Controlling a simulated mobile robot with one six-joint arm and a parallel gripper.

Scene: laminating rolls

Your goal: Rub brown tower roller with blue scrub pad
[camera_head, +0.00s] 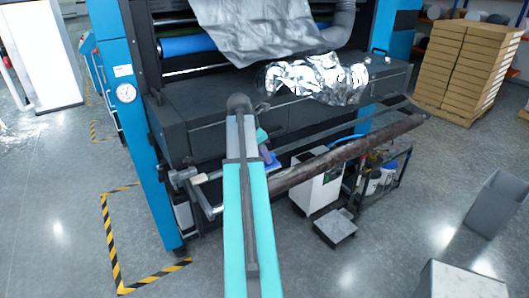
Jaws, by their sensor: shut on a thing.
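The brown roller (345,152) is a long, dark, mottled bar on the front of the machine, running from beside my arm up to the right. Its left end is hidden behind my arm. My gripper (268,151) is mostly hidden by my own teal arm, near the roller's left end. It is shut on the blue scrub pad (271,161), of which only a small blue-purple part shows. The pad appears just above the roller's left part; I cannot tell whether they touch.
The dark machine (215,120) with blue posts stands behind the roller, with crumpled silver foil (315,78) on top. A white box unit (317,188) and a black cart (385,172) sit below the roller. Stacked cartons (465,65) stand at the back right. Floor is open at the left.

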